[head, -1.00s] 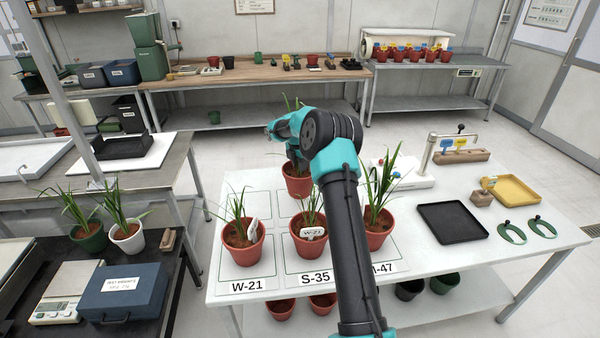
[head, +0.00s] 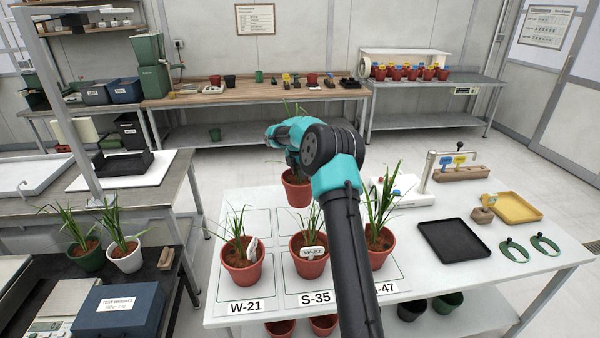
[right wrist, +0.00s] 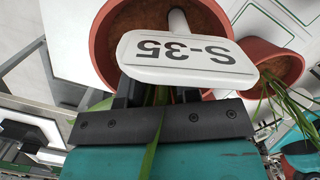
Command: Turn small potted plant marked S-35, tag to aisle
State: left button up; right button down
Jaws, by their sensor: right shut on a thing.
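The small potted plant marked S-35 (head: 297,190) is a terracotta pot at the back of the white table, hanging below my right gripper (head: 292,162). In the right wrist view its soil (right wrist: 150,20) lies behind the white tag (right wrist: 187,60), which reads S-35 upside down in that picture. My right gripper (right wrist: 160,95) is shut on this plant; the tag hides the exact hold. A green leaf runs across the jaws. The pot appears lifted off the table. My left gripper is out of view.
Three potted plants stand in the front row: one at the W-21 label (head: 242,262), one tagged W-21 at the S-35 label (head: 309,258), one at the right label (head: 381,247), partly behind my arm. A black tray (head: 452,241) lies to the right.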

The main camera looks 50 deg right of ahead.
aim_at(300, 192)
notch_tip(300, 192, down, 9)
jog(key=shift+f, duration=0.15)
jog(key=shift+m, duration=0.3)
dwell(0.3)
jog(key=m, duration=0.5)
jog(key=shift+g, duration=0.3)
jog(key=m, duration=0.5)
jog(key=shift+y, duration=0.3)
jog(key=m, duration=0.6)
jog(key=shift+s+a+g+y, duration=0.1)
jog(key=shift+g+y, duration=0.2)
jog(key=shift+y, duration=0.1)
jog(key=m, duration=0.5)
jog(key=shift+y, duration=0.3)
jog(key=shift+f, duration=0.2)
